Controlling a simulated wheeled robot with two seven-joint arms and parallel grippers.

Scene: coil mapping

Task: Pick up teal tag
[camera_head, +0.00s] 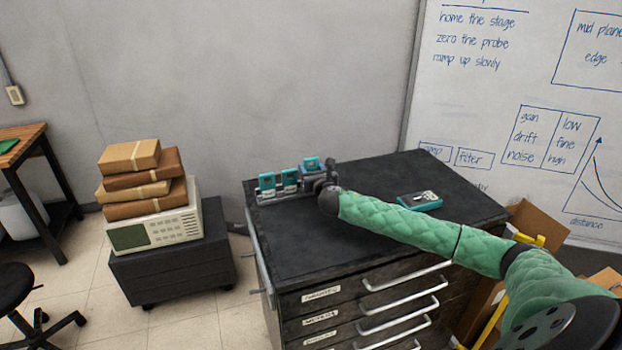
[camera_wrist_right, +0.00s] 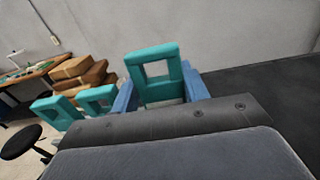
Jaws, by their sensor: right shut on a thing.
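One teal tag (camera_head: 312,163) with a square window is between the blue fingers of my right gripper (camera_head: 313,171), near the cabinet top's far left part. In the right wrist view, this tag (camera_wrist_right: 147,60) stands up between the two blue fingers (camera_wrist_right: 160,90), which are shut on it. Its lower part is hidden there. Two more teal tags stand to its left: the outer one (camera_head: 267,183) and the nearer one (camera_head: 290,179). I cannot tell whether the held tag is clear of the holder. My left gripper is not in view.
The black cabinet top (camera_head: 330,240) has free room in front of the holder. A teal-edged device (camera_head: 420,201) lies on its right part, beyond my arm. A low black cart with an instrument (camera_head: 155,230) and stacked boxes (camera_head: 140,183) stands to the left. A whiteboard (camera_head: 480,110) is behind.

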